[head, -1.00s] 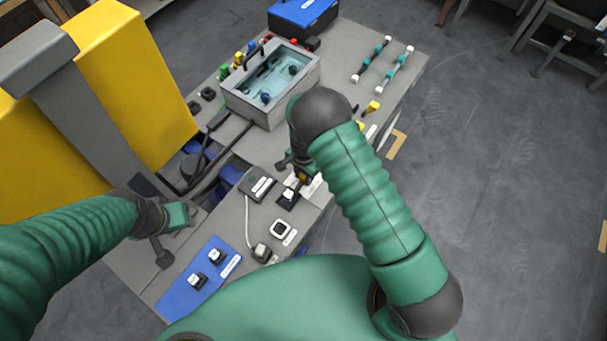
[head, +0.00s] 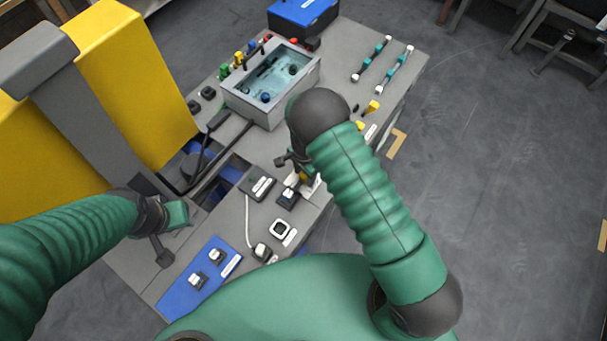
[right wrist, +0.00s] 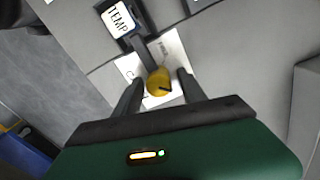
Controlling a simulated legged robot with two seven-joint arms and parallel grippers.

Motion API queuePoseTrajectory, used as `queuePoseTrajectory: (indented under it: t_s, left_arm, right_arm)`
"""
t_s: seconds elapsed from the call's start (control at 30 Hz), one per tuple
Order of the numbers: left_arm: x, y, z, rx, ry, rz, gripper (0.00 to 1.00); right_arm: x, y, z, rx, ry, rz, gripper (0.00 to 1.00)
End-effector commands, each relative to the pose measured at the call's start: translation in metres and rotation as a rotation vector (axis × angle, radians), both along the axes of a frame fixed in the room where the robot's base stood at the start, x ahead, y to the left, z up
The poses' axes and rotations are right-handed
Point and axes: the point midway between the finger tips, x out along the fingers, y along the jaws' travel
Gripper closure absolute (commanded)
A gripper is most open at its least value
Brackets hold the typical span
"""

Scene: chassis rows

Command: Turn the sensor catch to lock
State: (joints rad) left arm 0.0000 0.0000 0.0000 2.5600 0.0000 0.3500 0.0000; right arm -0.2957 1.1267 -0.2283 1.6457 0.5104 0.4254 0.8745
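The sensor catch is a yellow knob (right wrist: 158,82) with a dark mark, on a white labelled plate (right wrist: 172,50) in the right wrist view. A dark bar runs from it to the black sensor block marked TEMP (right wrist: 122,20). My right gripper (right wrist: 159,78) has one finger on each side of the knob, with visible gaps, so it looks open around it. In the head view, the sensor block (head: 288,196) sits on the grey bench, and my right arm hides much of the catch (head: 303,176). My left gripper (head: 166,238) is over the bench's left part; its fingers are unclear.
A blue mat (head: 190,296) with two small black-and-white blocks lies at the front left. A grey box with a clear top (head: 270,112), yellow machinery (head: 135,80) and a blue case (head: 303,14) stand farther back. Two teal-and-white rods (head: 395,72) lie at the far right.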

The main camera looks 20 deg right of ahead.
Motion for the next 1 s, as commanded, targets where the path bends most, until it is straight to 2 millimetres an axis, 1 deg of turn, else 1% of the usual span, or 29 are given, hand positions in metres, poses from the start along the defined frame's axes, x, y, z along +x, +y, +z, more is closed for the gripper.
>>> queuePoseTrajectory:
  t_s: [0.3,0.37,0.43,0.57,0.8,0.9,1.0]
  left_arm:
    - [0.000,0.000,0.000,0.000,0.000,0.000,0.64]
    - [0.000,0.000,0.001,0.000,0.000,0.000,0.64]
    - [0.000,0.000,0.001,0.000,0.000,0.000,0.64]
    - [0.000,0.000,0.003,0.000,0.000,0.000,0.64]
    - [0.000,0.000,0.007,0.000,0.000,0.000,0.64]
    - [0.000,0.000,0.008,0.000,0.000,0.000,0.64]
    - [0.000,0.000,0.009,0.000,0.000,0.000,0.64]
  right_arm:
    - [-0.001,0.001,0.001,0.002,0.001,0.002,0.48]
    - [0.000,0.002,0.005,0.002,0.000,0.002,0.48]
    - [0.000,0.001,0.015,0.002,-0.001,0.002,0.48]
    - [0.001,0.002,0.048,0.003,-0.004,0.002,0.48]
    - [0.001,0.002,0.119,0.003,-0.003,0.003,0.48]
    - [0.001,0.001,0.142,0.003,-0.001,0.001,0.48]
    - [0.001,0.001,0.158,0.003,0.001,0.002,0.48]
